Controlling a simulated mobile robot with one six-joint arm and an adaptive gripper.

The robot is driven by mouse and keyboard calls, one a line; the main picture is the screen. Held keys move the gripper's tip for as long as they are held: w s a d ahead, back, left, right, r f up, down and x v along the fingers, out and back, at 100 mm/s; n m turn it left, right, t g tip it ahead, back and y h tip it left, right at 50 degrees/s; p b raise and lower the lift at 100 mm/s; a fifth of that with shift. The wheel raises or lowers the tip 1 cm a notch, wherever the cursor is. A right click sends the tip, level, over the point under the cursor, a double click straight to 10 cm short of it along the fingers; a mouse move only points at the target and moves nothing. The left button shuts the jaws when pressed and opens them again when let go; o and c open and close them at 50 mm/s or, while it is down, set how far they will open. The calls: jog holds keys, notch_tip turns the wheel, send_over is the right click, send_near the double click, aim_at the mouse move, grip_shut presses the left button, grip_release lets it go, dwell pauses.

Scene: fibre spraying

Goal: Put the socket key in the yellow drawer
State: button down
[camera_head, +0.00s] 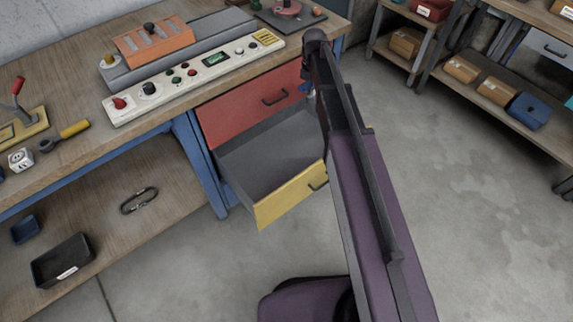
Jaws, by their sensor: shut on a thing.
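The yellow drawer (287,203) is pulled out below a closed red drawer under the workbench. Its grey inside (265,160) looks empty where it shows; its right part is hidden behind my arm. My dark purple arm rises from the lower right, and its wrist bends down over the right end of the drawers. My gripper is hidden behind the arm, so what it holds does not show. A small yellowish bit shows at the arm's right edge, too small to identify. I cannot make out the socket key for certain.
The red drawer (255,103) has a dark handle. On the workbench (75,85) are a control panel (195,77), an orange block (153,43) and a yellow-handled tool (74,129). A black bin (62,262) and a dark ring-shaped item (139,200) lie on the lower shelf. Floor at right is clear.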

jog(key=s+a+f+b, duration=0.1)
jog(key=s+f+b, duration=0.1)
jog(key=f+b, duration=0.8)
jog(key=s+a+f+b, duration=0.2)
jog(key=s+f+b, duration=0.1)
jog(key=f+b, duration=0.8)
jog(key=s+a+f+b, duration=0.2)
jog(key=f+b, duration=0.9)
jog(key=f, duration=0.1)
jog(key=shift+s+a+f+m, duration=0.25)
jog(key=shift+s+f+m, duration=0.05)
jog(key=shift+f, duration=0.1)
jog(key=b, duration=0.2)
send_over(313, 154)
jog(key=shift+f, duration=0.7)
jog(key=shift+f+b, duration=1.8)
jog(key=shift+f, duration=0.15)
jog(key=c, duration=0.6)
grip_release()
